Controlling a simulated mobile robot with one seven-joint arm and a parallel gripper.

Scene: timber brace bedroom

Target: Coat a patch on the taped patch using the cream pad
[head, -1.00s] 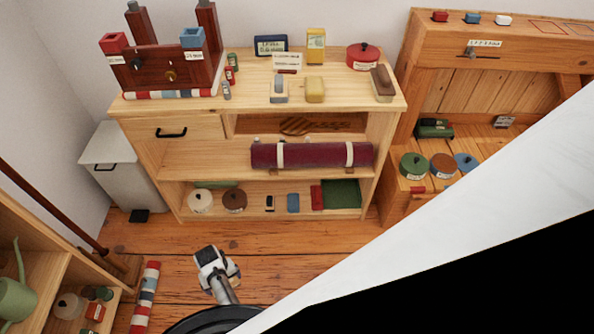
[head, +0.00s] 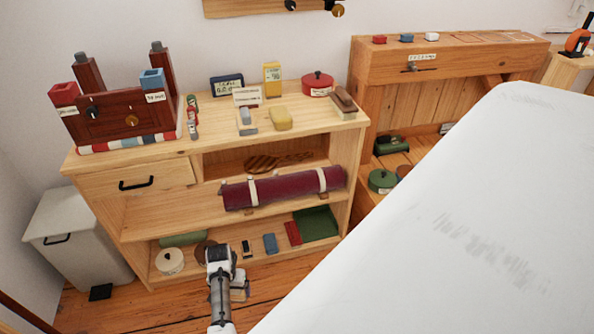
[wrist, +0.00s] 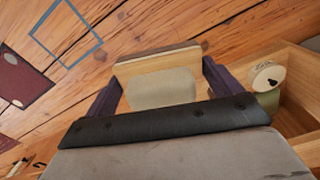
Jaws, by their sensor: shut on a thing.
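My gripper (wrist: 160,92) has two dark purple fingers closed on a wood-backed block with a cream pad (wrist: 160,90). The pad lies between the fingers in the wrist view. In the head view my gripper (head: 220,265) hangs in front of the low shelf, and its held pad is hard to make out. A blue tape outline (wrist: 84,52), seemingly the taped patch, lies on the plank floor at the upper left of the wrist view. The pad is apart from it. I cannot make the outline out in the head view.
A wooden shelf unit (head: 128,222) stands ahead, with a yellow block (head: 281,118) and other items on top. A maroon roll (head: 283,188) lies on its middle shelf. A white bin (head: 75,230) stands left. A large pale surface (head: 450,225) fills the right.

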